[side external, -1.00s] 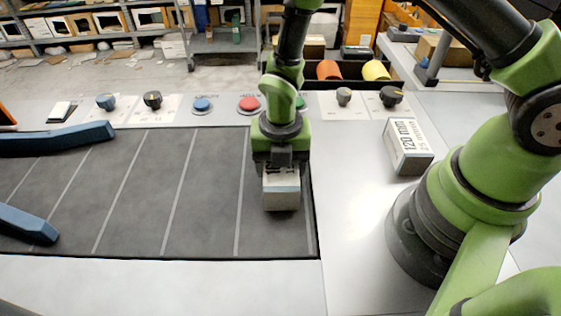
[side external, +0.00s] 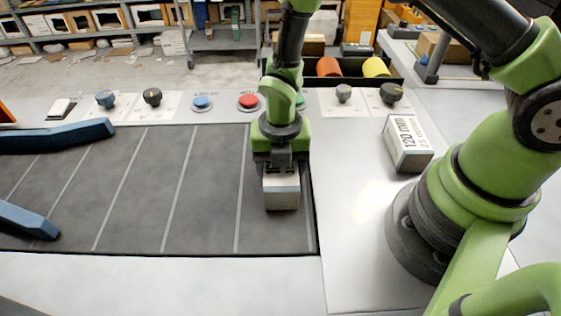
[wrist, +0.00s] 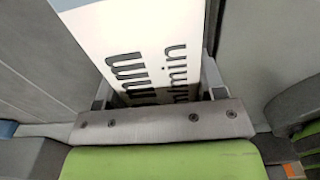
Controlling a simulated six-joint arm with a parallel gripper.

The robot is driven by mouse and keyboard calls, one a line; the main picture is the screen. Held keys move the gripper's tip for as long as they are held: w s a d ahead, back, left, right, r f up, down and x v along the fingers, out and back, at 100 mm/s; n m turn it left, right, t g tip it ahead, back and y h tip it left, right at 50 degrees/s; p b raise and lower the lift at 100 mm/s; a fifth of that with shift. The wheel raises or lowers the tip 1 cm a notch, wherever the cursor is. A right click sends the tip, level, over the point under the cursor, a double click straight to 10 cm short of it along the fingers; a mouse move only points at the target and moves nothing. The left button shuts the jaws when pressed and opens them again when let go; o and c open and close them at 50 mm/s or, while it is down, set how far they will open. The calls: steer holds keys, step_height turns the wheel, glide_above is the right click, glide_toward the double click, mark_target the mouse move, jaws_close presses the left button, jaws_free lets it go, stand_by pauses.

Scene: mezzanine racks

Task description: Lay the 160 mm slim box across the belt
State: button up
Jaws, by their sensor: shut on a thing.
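A slim white box (side external: 281,190) with a grey-blue end is in my gripper (side external: 281,172) over the right end of the dark belt (side external: 205,200). In the wrist view the box (wrist: 150,40) lies between the two fingers (wrist: 160,95), with black "mm" lettering on its white face. My gripper is shut on it. The fingers hide part of the box, and its full size number cannot be read. The box is low at the belt; I cannot tell whether it touches it.
A white box marked "120 mm" (side external: 408,144) stands on the grey panel right of the belt, near my base. Blue guide rails (side external: 60,136) reach over the belt's left end. Knobs and a red button (side external: 249,102) line the back edge. The middle of the belt is clear.

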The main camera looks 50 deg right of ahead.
steer(key=o, duration=1.2)
steer(key=shift+c, duration=0.2)
step_height(320, 180, up, 10)
steer(key=shift+f, duration=0.1)
steer(key=shift+r, duration=0.35)
steer(key=s+d+r+m+t, duration=0.2)
steer(key=s+r+m, duration=0.2)
steer(key=m, duration=0.6)
steer(key=s+d+r+m+t+y, duration=0.1)
steer(key=s+d+r+m+t, duration=0.1)
steer(key=s+r+m, duration=0.3)
steer(key=s+d+r+m+t+y, duration=0.1)
steer(key=s+d+r+m+t, duration=0.1)
steer(key=r+m, duration=0.8)
steer(key=s+m+t, duration=0.1)
steer(key=s+m, duration=0.1)
steer(key=m, duration=0.4)
steer(key=shift+s+r, duration=0.25)
steer(key=shift+s, duration=0.05)
